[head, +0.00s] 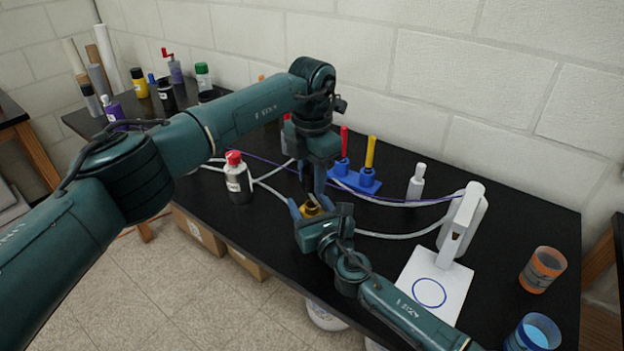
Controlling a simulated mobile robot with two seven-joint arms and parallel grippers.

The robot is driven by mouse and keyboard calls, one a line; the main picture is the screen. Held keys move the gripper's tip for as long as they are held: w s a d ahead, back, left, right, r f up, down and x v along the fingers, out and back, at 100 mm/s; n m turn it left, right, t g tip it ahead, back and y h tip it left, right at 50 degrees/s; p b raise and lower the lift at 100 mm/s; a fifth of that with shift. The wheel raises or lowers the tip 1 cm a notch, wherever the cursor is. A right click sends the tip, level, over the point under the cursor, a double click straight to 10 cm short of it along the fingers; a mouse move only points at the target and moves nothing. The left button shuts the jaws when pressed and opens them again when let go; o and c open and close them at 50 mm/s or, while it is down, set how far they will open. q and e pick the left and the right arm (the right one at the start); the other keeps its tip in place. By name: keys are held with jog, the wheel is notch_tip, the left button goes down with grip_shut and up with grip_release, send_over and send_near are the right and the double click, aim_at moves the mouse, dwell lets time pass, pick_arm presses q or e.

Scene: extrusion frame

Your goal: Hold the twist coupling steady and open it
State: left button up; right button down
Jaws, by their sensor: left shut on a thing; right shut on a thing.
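The twist coupling (312,209) shows only as a small yellow-gold part between my two grippers, over the front part of the black table. My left gripper (314,198) points down from above and is shut on the coupling. My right gripper (308,211) comes in from the lower right, at the table's front edge, and is also shut on the coupling. Most of the coupling is hidden by the fingers, so I cannot tell whether its halves are apart. Pale hoses (395,235) run across the table on both sides of the grippers.
A red-capped bottle (238,180) stands left of the grippers. A blue stand (357,180) with red and yellow handled tools and a white bottle (416,183) are behind. A white device (463,222), an orange cup (541,270) and a blue cup (533,333) are right. Several bottles crowd the far left.

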jog(key=c, duration=0.5)
grip_release()
